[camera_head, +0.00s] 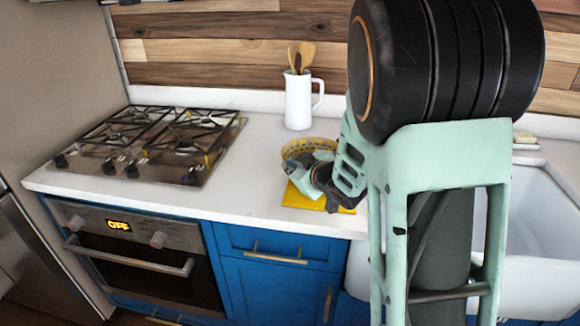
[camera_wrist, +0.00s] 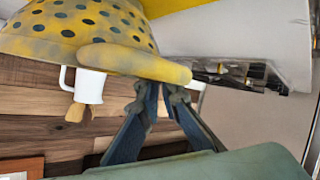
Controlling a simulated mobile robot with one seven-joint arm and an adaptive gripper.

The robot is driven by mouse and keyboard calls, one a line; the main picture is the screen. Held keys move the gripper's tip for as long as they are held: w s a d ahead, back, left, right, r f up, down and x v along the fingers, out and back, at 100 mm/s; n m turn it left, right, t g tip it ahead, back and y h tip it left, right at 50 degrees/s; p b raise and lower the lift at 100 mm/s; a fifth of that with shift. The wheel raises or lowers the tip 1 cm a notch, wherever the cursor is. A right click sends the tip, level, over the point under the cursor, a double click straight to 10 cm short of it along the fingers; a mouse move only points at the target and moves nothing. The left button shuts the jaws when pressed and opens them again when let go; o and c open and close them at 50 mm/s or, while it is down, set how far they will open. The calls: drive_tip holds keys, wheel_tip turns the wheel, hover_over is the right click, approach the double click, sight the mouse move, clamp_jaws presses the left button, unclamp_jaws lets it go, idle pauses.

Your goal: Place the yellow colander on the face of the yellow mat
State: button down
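The yellow colander (camera_head: 292,148), spotted with dark holes, shows behind my gripper in the head view and fills the top left of the wrist view (camera_wrist: 75,30). My gripper (camera_head: 325,180) is at its near side. In the wrist view, my two fingers (camera_wrist: 164,92) are drawn close together at the colander's rim handle, and the handle hides their tips. They look shut on it. The yellow mat (camera_head: 298,198) lies on the white counter, its front part showing below the colander. A yellow strip of it shows in the wrist view (camera_wrist: 235,16). Any gap between colander and mat is hidden.
A white jug (camera_head: 298,100) with wooden utensils stands behind the colander. A gas hob (camera_head: 160,140) is to the left, with bare counter (camera_head: 235,185) between. A white sink (camera_head: 545,225) is to the right, partly behind my arm.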

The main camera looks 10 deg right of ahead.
drive_tip(key=c, duration=2.2)
unclamp_jaws()
drive_tip(key=shift+f, duration=0.1)
drive_tip(key=shift+o, duration=0.2)
drive_tip(key=shift+r+p, duration=0.25)
drive_tip(key=shift+p, duration=0.05)
drive_tip(key=v, duration=1.2)
drive_tip(key=shift+f+p, duration=0.15)
drive_tip(key=shift+p, duration=0.3)
